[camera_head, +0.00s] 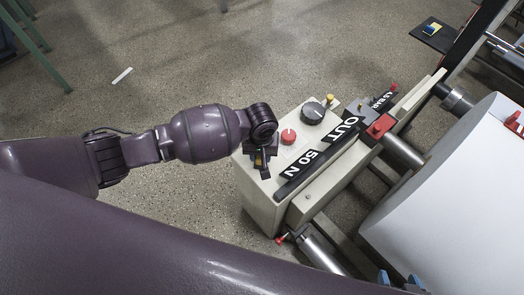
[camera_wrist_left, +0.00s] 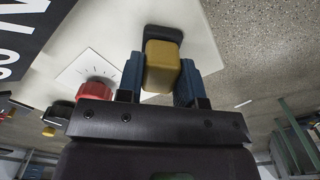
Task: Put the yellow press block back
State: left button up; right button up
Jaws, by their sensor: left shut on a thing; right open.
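The yellow press block (camera_wrist_left: 162,66) is between the blue fingers of my left gripper (camera_wrist_left: 160,82), which is shut on it. Its upper end in the left wrist view is at a black holder (camera_wrist_left: 164,33) on the pale panel; I cannot tell whether it is seated. In the head view my left gripper (camera_head: 262,163) is over the left end of the beige control box (camera_head: 262,205), and the block is mostly hidden. Blue fingertips of my right gripper (camera_head: 399,282) show apart at the bottom edge, empty.
A red button (camera_head: 288,136) and a black dial (camera_head: 313,112) sit beside my left gripper. A black label bar (camera_head: 310,163) runs along the box. A large white roll (camera_head: 450,190) fills the right.

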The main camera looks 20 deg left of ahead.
pick_arm(q)
jog(key=shift+r, duration=0.1)
pick_arm(e)
jog(key=shift+w+r, duration=0.2)
jog(key=shift+r, duration=0.05)
pick_arm(q)
jog(key=o, duration=0.4)
jog(key=shift+f, duration=0.2)
jog(key=o, duration=0.5)
pick_arm(e)
jog(key=shift+a+f, duration=0.1)
jog(key=shift+f, duration=0.05)
pick_arm(q)
notch_tip(320, 180, up, 12)
jog(key=p, duration=0.4)
jog(key=shift+r, duration=0.2)
pick_arm(e)
notch_tip(320, 180, up, 4)
jog(key=shift+a+f+t, duration=0.1)
jog(key=shift+a+t, duration=0.05)
jog(key=shift+t, duration=0.15)
